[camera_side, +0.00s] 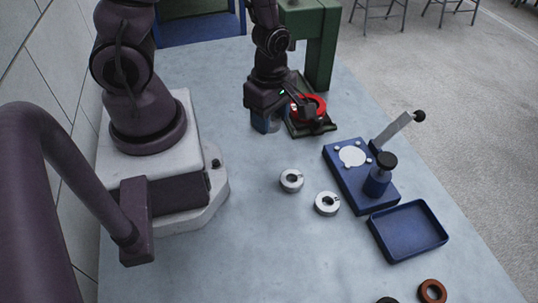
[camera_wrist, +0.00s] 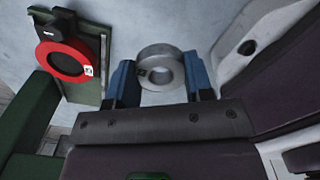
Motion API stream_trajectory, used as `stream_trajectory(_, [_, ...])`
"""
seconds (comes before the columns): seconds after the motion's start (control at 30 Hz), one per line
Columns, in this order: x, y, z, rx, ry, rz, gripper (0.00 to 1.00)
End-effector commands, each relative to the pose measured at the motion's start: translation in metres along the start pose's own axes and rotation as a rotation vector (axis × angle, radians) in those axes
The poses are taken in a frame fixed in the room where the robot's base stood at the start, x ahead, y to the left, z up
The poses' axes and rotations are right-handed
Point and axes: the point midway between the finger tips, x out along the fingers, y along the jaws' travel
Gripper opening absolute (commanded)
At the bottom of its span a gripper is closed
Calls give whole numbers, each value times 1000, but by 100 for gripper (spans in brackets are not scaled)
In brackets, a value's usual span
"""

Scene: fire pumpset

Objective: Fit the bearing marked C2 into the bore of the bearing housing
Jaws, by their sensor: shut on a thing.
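My gripper (camera_side: 266,122) is low over the table at the back. In the wrist view its two blue fingers are shut on a grey ring-shaped bearing (camera_wrist: 166,55). A dark mark shows on the bearing, but I cannot read it. In the side view the gripper hides this bearing. A red ring (camera_side: 319,103), which looks like the bearing housing, sits on a dark green plate right of the gripper. In the wrist view the red ring (camera_wrist: 62,72) is at left, apart from the held bearing, with a small white label. Its bore is partly covered by a dark part.
Two loose grey bearings (camera_side: 291,180) (camera_side: 327,203) lie mid-table. A blue lever fixture (camera_side: 347,178) and an empty blue tray (camera_side: 408,254) stand at right. A brown ring (camera_side: 432,291) lies in front. A green stand (camera_side: 320,50) rises behind the plate. The front-left tabletop is clear.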

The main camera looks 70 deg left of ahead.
Motion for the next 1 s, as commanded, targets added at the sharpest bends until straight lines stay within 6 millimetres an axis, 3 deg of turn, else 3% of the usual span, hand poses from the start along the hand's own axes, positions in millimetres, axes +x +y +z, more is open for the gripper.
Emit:
stream_trajectory(0.33, [6, 0, -1, -1, 4, -2, 22])
stream_trajectory(0.6, [45, -1, -1, 2, 2, -6, 22])
stream_trajectory(1.0, [82, -1, 0, 1, 2, -4, 22])
